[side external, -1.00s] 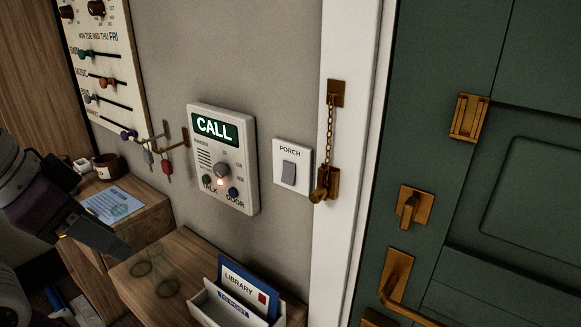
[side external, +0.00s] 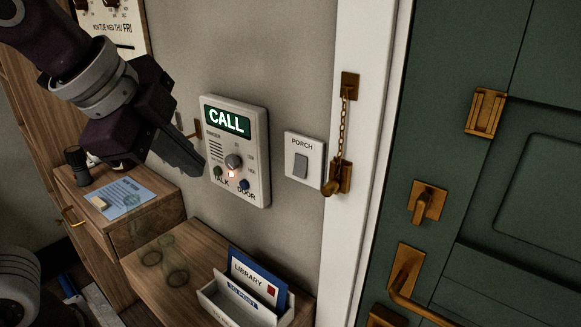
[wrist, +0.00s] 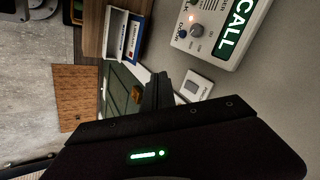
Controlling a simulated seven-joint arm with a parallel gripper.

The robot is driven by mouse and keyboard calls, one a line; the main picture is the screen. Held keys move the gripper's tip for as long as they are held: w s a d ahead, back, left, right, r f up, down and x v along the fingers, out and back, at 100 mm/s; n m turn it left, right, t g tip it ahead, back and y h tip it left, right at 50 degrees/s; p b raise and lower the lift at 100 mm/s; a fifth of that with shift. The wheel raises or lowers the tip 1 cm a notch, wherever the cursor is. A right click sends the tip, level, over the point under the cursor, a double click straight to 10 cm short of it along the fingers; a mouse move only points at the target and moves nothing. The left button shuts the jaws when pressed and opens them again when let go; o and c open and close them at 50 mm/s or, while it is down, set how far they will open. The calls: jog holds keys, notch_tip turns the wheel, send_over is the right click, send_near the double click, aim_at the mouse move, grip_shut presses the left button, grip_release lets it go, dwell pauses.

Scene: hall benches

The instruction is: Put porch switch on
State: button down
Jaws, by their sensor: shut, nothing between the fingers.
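The porch switch (side external: 301,166) is a grey rocker on a white plate labelled PORCH, on the wall between the intercom and the white door frame. In the wrist view the switch plate (wrist: 195,86) shows just right of my fingertips. My gripper (side external: 198,168) is shut and empty, in front of the intercom's left edge and left of the switch, apart from the switch. In the wrist view my gripper (wrist: 158,78) points toward the wall, its fingers together. I cannot tell from here which way the rocker is tipped.
The intercom (side external: 237,150) with a lit CALL sign is close to my gripper. A door chain (side external: 346,110) hangs just right of the switch. A letter holder (side external: 240,302) stands on the wooden bench (side external: 143,243) below. The green door (side external: 470,230) is at right.

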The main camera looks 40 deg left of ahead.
aim_at(300, 166)
jog(key=w+d+r+m, duration=0.2)
jog(key=w+d+m, duration=0.2)
jog(key=m, duration=0.2)
jog(key=shift+w+d+r+t, duration=0.3)
jog(key=shift+w+d+t, duration=0.05)
jog(key=shift+d+t, duration=0.05)
jog(key=shift+w+d+r+x, duration=0.1)
jog(key=shift+w+r+x, duration=0.2)
jog(key=shift+x, duration=1.9)
jog(key=shift+w+d+r+x, duration=0.15)
jog(key=shift+w+x, duration=0.15)
jog(key=shift+x, duration=1.95)
jog(key=shift+w+a+r+x, duration=0.1)
jog(key=shift+w+r+x, duration=0.2)
jog(key=shift+x, duration=1.9)
jog(key=shift+f, duration=0.1)
